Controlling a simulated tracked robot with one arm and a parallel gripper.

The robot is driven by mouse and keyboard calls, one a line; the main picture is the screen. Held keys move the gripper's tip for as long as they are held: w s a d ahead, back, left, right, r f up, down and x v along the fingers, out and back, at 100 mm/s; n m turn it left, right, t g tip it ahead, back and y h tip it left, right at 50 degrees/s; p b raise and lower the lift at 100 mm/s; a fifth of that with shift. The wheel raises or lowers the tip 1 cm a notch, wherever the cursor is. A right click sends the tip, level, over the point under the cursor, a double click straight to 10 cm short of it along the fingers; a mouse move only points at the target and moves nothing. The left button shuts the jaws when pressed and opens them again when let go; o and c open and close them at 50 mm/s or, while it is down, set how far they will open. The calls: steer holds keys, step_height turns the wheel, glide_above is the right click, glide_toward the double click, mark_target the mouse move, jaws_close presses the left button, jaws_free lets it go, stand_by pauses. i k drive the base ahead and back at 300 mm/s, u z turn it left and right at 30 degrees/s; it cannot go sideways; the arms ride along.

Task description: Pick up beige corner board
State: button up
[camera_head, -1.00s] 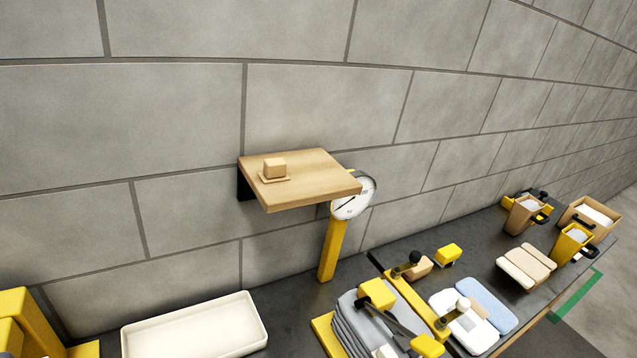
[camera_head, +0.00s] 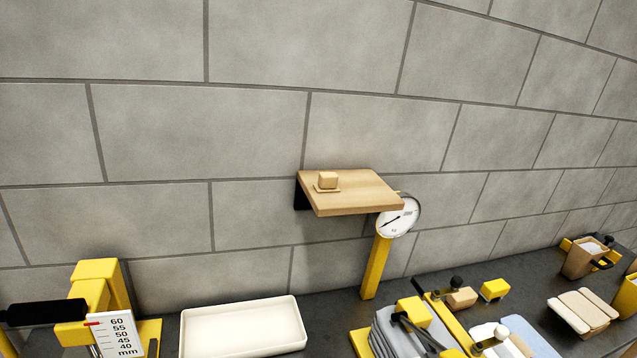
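A small beige block (camera_head: 328,179) sits on a thin beige plate (camera_head: 327,189) on top of a wooden wall shelf (camera_head: 365,205), in the middle of the view. The plate and block may be the corner board; I cannot tell for sure. They lie near the shelf's left end and nothing touches them from above. My gripper is not in view.
A round dial scale (camera_head: 400,217) on a yellow post (camera_head: 376,268) stands at the shelf's right end. Below are a white tray (camera_head: 243,328), a yellow press with a mm scale (camera_head: 98,290), and a grey folded stack (camera_head: 405,335). The block wall (camera_head: 250,130) is behind.

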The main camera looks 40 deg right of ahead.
mark_target(328, 181)
steer(key=i, duration=0.9)
steer(key=z, duration=0.05)
